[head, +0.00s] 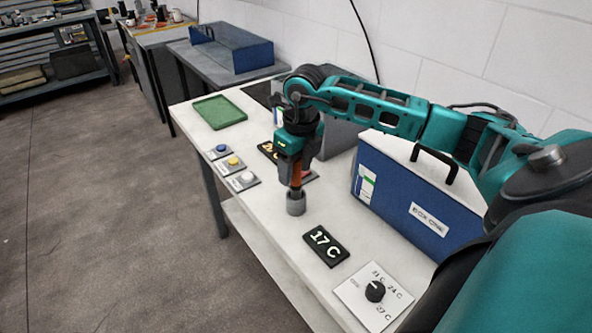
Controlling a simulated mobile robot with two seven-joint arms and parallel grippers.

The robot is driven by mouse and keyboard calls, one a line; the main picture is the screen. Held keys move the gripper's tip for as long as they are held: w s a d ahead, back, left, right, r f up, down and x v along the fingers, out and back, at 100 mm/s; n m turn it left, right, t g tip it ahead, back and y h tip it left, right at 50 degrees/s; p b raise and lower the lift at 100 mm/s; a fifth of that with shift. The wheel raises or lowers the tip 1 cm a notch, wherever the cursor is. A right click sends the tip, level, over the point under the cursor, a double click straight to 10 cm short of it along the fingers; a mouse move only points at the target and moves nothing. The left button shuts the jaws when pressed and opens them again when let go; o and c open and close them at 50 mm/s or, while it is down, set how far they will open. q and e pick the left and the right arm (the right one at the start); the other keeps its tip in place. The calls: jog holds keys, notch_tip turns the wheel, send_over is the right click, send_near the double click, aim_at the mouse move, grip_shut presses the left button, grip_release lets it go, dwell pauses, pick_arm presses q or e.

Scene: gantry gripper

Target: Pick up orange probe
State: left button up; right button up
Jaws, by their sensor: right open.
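The orange probe (296,176) stands upright in a small grey cylindrical holder (296,204) on the white table (262,222). My right gripper (296,166) points down over the probe, with its open jaws at the probe's upper part. The probe's top is hidden by the gripper, and I cannot tell whether the fingers touch it. My left gripper is not in view.
A black "17 C" display (326,246) and a dial panel (374,294) lie in front. A blue box (400,205) labelled "BOX ONE" stands right. Blue, yellow and white buttons (233,162) line the left edge. A green tray (219,112) lies at the far end.

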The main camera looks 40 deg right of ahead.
jog(key=shift+c, duration=0.3)
grip_shut()
dwell(0.3)
